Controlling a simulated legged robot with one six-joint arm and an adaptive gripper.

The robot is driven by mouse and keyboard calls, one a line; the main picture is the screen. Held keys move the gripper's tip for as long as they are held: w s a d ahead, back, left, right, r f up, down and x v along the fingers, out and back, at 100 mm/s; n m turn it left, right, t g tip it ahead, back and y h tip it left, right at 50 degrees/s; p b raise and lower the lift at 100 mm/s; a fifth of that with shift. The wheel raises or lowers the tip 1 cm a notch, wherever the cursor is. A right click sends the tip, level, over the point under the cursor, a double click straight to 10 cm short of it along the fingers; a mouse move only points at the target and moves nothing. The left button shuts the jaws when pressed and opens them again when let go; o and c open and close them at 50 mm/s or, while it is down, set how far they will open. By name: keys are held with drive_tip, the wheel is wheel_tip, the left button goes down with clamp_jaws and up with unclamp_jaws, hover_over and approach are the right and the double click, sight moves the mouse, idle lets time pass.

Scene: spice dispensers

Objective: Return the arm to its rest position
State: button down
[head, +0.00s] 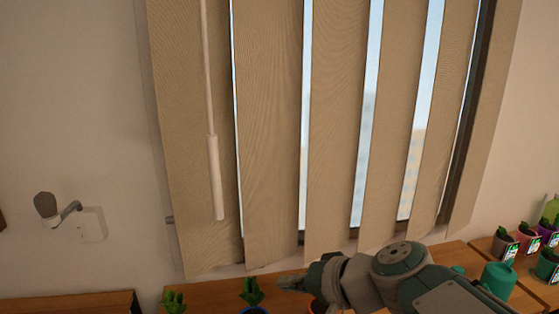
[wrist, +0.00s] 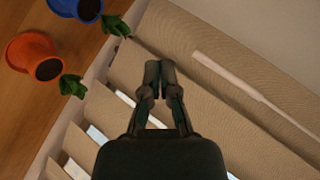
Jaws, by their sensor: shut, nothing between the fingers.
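My gripper (wrist: 159,72) is shut and empty in the wrist view, its two fingertips together in front of the blind slats. In the head view my gripper (head: 292,283) shows at the bottom, pointing left, low in front of the window and above the wooden surface. My arm reaches in from the lower right and is bent, with a green and grey joint near the bottom middle. No object is in contact with the fingers as far as I can see.
Vertical blinds (head: 270,130) hang over the window, with a pale wand (head: 213,150). Potted plants (head: 252,292) stand on the wooden surface (head: 210,295) below, more at right. The wrist view shows an orange pot (wrist: 28,50) and a blue pot (wrist: 64,6). A wall fixture (head: 58,209) is at left.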

drive_tip(key=s+d+f+n+h, duration=0.1)
drive_tip(key=s+d+f+h, duration=0.3)
drive_tip(key=d, duration=0.3)
drive_tip(key=s+d+f+n+g+h, duration=0.1)
drive_tip(key=s+d+f+h, duration=0.3)
drive_tip(key=s+d+h, duration=0.1)
drive_tip(key=shift+s+d+n, duration=0.4)
drive_tip(key=shift+s+d, duration=0.5)
drive_tip(key=shift+s, duration=0.35)
drive_tip(key=shift+a, duration=0.1)
